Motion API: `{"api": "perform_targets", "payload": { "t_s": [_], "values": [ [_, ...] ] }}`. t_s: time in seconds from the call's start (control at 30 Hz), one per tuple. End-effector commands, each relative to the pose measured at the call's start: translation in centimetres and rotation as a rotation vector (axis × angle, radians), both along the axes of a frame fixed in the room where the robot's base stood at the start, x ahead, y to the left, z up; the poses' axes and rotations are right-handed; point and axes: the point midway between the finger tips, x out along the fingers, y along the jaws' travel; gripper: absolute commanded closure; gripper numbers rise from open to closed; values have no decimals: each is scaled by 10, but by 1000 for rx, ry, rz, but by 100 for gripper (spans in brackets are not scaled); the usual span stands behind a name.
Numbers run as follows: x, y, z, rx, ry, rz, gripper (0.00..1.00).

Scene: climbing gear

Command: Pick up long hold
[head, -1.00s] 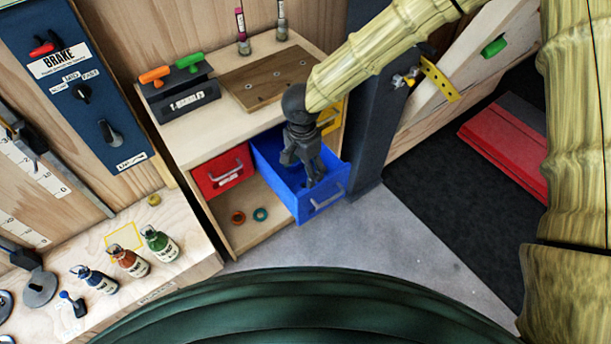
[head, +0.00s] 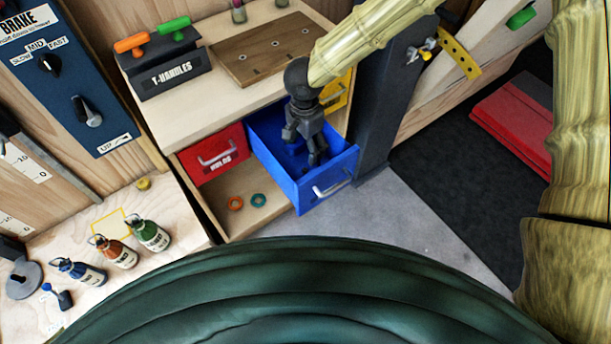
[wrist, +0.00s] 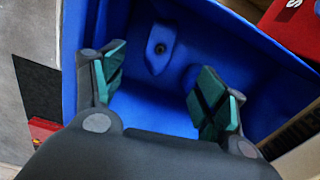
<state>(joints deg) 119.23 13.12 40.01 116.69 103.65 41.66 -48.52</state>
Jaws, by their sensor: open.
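A blue hold with a dark bolt hole (wrist: 160,50) shows in the wrist view, against the inside of the blue drawer (wrist: 240,48). It looks narrow and longish; its blue nearly matches the drawer, and I cannot tell if it is the long hold.
A closed red drawer (head: 213,155) is left of the blue one, and a yellow drawer (head: 338,92) is behind. Two small rings lie on the shelf below. A dark post (head: 385,120) stands close to the right. Bottles (head: 150,235) stand on the left bench.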

Motion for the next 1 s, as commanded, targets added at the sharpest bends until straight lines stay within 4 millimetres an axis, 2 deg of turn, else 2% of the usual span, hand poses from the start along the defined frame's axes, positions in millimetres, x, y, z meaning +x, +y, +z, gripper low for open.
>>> {"api": "perform_targets", "payload": {
  "t_s": [0.03,0.37,0.67,1.0],
  "values": [
    [0,0,-10,0,0,0,28],
    [0,1,-25,-1,1,2,28],
    [0,1,-65,-1,1,4,28],
    [1,-1,-88,-2,1,4,28]
  ]
}}
